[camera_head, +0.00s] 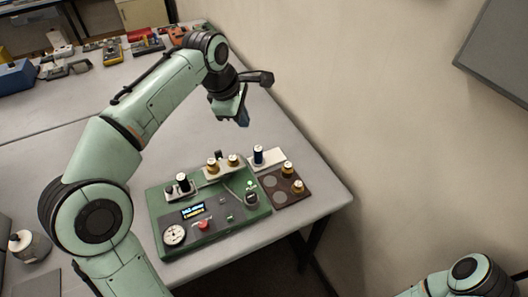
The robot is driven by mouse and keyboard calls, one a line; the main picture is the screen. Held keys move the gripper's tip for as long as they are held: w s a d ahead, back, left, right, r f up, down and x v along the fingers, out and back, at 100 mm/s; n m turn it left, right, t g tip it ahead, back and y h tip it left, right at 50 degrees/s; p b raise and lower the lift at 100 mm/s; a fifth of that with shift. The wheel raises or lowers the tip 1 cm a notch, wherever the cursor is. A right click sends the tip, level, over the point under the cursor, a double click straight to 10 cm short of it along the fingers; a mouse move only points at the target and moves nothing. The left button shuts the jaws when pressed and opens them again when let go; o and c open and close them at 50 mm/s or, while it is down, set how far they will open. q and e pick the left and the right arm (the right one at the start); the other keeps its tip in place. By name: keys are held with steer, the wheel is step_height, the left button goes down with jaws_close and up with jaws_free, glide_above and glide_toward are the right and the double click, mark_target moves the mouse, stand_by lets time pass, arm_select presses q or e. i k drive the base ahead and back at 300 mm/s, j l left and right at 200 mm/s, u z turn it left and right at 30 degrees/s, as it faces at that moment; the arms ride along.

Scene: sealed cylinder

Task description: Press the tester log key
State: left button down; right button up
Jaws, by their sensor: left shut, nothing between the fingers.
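The tester (165,208) is a green box on the table. Its grey front panel carries a lit display (192,211), a round white gauge (174,235), a red control (203,225) and a small green key (229,219). Labels are too small to read, so I cannot tell which one is the log key. My left gripper (243,120) is shut and empty, pointing down above the table behind the tester, apart from it. Of my right arm only a part shows at the bottom right; its gripper is out of view.
A dark cylinder (183,184) and gold-ended cylinders (213,166) stand at the tester's back. A brown tray (283,201) at right holds gold-topped cylinders (288,171). The wall (400,140) is close on the right.

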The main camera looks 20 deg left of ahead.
mark_target(229, 218)
steer(key=k, duration=1)
